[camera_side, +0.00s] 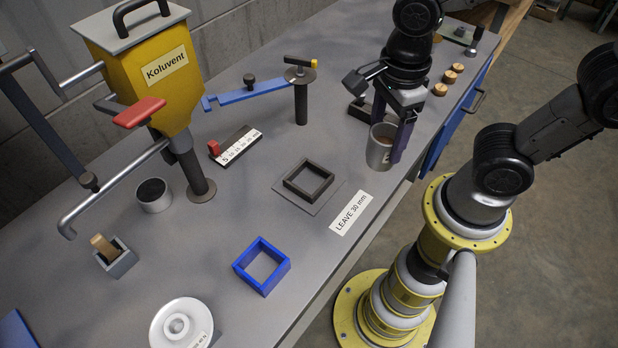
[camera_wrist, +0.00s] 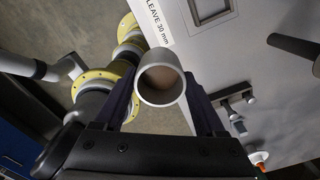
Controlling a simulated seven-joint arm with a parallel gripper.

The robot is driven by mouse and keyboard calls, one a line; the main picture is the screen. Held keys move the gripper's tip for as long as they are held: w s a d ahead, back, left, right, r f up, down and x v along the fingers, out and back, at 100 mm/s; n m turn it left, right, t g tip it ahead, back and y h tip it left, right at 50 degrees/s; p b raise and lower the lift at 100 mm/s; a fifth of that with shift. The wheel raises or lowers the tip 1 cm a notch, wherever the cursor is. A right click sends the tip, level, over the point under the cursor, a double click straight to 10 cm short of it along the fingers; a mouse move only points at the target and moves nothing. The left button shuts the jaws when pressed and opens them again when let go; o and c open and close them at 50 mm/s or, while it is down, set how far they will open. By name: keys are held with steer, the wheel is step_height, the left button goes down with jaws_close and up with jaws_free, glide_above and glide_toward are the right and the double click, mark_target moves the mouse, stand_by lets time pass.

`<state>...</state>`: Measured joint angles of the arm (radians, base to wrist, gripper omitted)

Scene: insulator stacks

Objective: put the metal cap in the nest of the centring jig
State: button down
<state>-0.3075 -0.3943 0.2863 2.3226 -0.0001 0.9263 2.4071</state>
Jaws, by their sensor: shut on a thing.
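The metal cap (camera_side: 379,151) is a grey, open-topped cylinder with a brownish inside. My gripper (camera_side: 397,150) is shut on it, one finger on each side. The wrist view shows the cap (camera_wrist: 150,90) upright between the fingertips (camera_wrist: 162,98), overlapping the table's front edge. Whether its underside clears the table is hard to tell. A dark square frame on a thin grey plate (camera_side: 309,182), probably the centring jig with its nest, lies left of the cap and is empty. Part of this frame shows at the top of the wrist view (camera_wrist: 207,12).
A "LEAVE 30 mm" label (camera_side: 353,213) lies between frame and table edge. A blue square frame (camera_side: 262,266) and white disc (camera_side: 182,323) stand nearer. A post with a blue arm (camera_side: 301,100) stands behind the dark frame. Another dark block (camera_side: 360,109) is behind my gripper; wooden discs (camera_side: 449,76) are beyond.

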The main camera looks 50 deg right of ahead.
steer(key=shift+w+a+f, duration=0.7)
steer(key=shift+w+f, duration=1.45)
steer(key=shift+w, duration=0.05)
steer(key=shift+w+a+f, duration=0.75)
steer(key=shift+w+f, duration=1.4)
steer(key=shift+w, duration=0.1)
steer(key=shift+w+a+f, duration=0.7)
steer(key=shift+w+f, duration=1.45)
steer(key=shift+w, duration=0.05)
steer(key=shift+f, duration=0.2)
jaws_free()
steer(key=shift+r, duration=0.1)
